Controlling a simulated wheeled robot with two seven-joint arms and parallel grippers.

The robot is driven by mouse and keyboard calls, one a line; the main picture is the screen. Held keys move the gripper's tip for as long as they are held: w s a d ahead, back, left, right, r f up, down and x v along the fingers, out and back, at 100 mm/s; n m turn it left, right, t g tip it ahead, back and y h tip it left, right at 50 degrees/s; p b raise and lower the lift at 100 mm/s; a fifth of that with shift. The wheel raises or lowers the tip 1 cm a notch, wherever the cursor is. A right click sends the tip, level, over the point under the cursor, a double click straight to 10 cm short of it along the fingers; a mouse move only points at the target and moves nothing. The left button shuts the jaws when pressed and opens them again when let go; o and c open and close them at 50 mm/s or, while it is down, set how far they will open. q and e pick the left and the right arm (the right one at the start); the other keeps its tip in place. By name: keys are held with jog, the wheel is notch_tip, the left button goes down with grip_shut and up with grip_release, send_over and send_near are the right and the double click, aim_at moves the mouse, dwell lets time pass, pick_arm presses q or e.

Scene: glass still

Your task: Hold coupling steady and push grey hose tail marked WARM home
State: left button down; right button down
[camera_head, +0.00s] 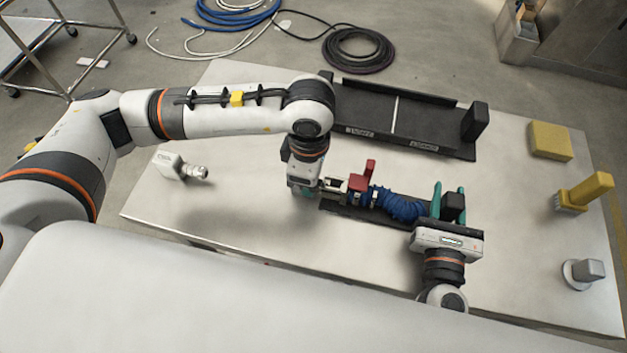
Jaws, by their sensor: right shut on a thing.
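A blue ribbed hose (402,207) lies along a dark base plate (338,208) at the front middle of the table. A red clamp-like part (359,180) stands at its left end, beside small pale fittings. My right gripper (449,203) has its teal fingers either side of a black block (454,207) at the hose's right end and is shut on it. My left gripper (321,187) is at the left end of this assembly, close to the pale fittings. Its fingers are mostly hidden, so its grip is unclear. I cannot make out a grey tail or a WARM marking.
A black tray (437,111) with a divider and small unreadable labels lies at the back. A white fitting with a ribbed silver end (178,167) lies at left. A yellow block (550,141), yellow brush (583,191) and grey knob-like part (583,272) are at right.

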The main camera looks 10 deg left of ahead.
pick_arm(q)
jog(key=shift+s+d, duration=0.1)
jog(key=shift+d, duration=0.2)
pick_arm(e)
jog(key=shift+a+f, duration=0.2)
jog(key=shift+a, duration=0.05)
pick_arm(q)
jog(key=c, duration=1.3)
grip_release()
jog(key=o, duration=1)
jog(key=shift+a, duration=0.2)
pick_arm(e)
jog(key=shift+d, duration=0.25)
pick_arm(q)
jog(key=shift+r, duration=0.15)
jog(key=shift+r, duration=2.1)
jog(key=shift+r, duration=0.1)
jog(key=shift+r, duration=2.15)
